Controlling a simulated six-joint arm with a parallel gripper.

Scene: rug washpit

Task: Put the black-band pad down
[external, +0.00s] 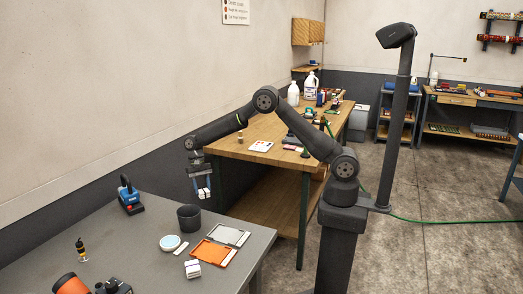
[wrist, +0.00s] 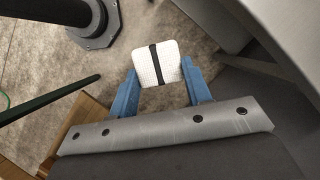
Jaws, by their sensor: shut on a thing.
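The black-band pad (wrist: 146,64) is a white textured pad with a black stripe across its middle. It sits between the two blue fingers of my gripper (wrist: 160,80) in the wrist view, and the fingers are shut on its sides. In the external view my gripper (external: 202,190) hangs in the air with the pad (external: 204,194) at its tips, above and behind the far edge of the grey table (external: 150,235). The pad touches no surface that I can see; bare floor shows behind it in the wrist view.
A wooden bench (external: 255,150) stands behind.

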